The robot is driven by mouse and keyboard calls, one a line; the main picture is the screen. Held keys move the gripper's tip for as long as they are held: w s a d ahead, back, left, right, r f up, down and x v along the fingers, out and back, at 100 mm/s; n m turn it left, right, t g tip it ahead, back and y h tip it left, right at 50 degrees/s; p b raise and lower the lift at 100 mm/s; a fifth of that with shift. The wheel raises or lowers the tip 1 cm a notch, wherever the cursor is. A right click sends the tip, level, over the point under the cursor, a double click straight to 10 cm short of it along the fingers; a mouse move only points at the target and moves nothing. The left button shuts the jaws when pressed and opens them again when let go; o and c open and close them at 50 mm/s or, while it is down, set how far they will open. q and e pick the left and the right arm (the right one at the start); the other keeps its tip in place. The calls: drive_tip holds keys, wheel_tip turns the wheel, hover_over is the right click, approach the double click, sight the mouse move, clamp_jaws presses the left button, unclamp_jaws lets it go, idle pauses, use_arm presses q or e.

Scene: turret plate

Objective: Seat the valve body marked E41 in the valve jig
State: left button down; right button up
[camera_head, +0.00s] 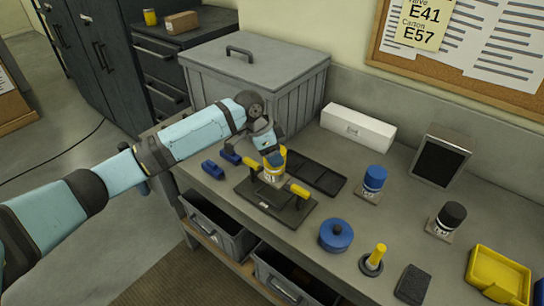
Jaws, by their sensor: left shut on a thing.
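A small valve body (271,176) with a pale label and yellow parts is at the dark valve jig (290,217). The end of its label seems to read 41; the rest is too small to tell. My left gripper (273,157) is shut on the valve body from above and partly hides it. The valve body stands about upright between the jig's two yellow handles; I cannot tell whether it touches the seat. A blue-topped body (374,179) and a black-topped body (451,215) stand on cards to the right. My right gripper is out of view.
A black tray (325,181) lies behind the jig, blue pieces (212,169) left of it. A lidded grey bin (256,60), white box (357,127) and dark screen (440,161) stand behind. A blue round pot (336,238), yellow-handled tool (375,259) and yellow tray (505,275) are right.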

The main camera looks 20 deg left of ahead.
use_arm(q)
drive_tip(key=shift+w+d+f, duration=0.1)
drive_tip(key=shift+w+f, duration=0.05)
drive_tip(key=f+b, duration=0.2)
drive_tip(key=shift+s+b, duration=0.2)
drive_tip(key=shift+b, duration=0.1)
wheel_tip(320, 180, down, 2)
drive_tip(key=shift+w+f+b, duration=0.1)
drive_tip(key=shift+b, duration=0.95)
drive_tip(key=shift+f, duration=0.1)
drive_tip(key=shift+f, duration=0.25)
drive_tip(key=shift+f, duration=0.45)
